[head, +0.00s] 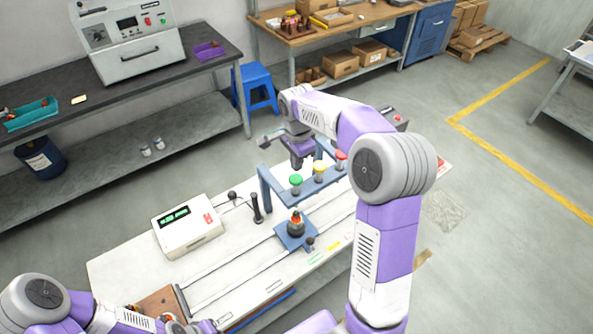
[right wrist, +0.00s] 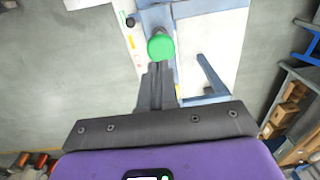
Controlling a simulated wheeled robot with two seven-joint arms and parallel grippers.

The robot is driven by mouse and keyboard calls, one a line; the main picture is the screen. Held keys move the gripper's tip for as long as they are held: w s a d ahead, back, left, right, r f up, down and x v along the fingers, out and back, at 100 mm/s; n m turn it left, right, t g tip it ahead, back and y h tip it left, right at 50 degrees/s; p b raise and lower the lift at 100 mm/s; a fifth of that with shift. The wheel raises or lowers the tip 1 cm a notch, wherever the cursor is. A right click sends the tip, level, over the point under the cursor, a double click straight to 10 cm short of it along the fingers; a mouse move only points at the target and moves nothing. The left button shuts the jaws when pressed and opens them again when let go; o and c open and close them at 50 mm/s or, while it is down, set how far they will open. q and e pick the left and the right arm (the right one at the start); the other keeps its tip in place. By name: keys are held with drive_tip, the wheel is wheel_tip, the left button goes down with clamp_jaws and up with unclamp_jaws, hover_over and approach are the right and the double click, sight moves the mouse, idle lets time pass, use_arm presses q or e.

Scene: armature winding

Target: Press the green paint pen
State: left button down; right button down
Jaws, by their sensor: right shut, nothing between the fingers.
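The green paint pen (head: 296,180) stands with its round green cap up in the blue rack (head: 268,196), at the near left end of a row with a yellow pen (head: 320,168) and a red pen (head: 341,155). My right gripper (head: 300,162) is shut and empty, pointing down, above and just behind the green cap. In the right wrist view its closed fingertips (right wrist: 158,68) lie just below the green cap (right wrist: 160,47) in the picture; I cannot tell whether they touch. My left arm shows at the bottom left, but its gripper is not visible.
An armature (head: 296,222) sits on a blue plate (head: 286,240) in front of the rack. A white box with a green display (head: 188,226) and a black post (head: 257,208) stand left of it. My right arm covers the table's right side.

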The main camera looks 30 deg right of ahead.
wheel_tip(320, 180, up, 7)
drive_tip(key=shift+w+f, duration=0.15)
drive_tip(key=shift+f, duration=0.05)
idle(0.3)
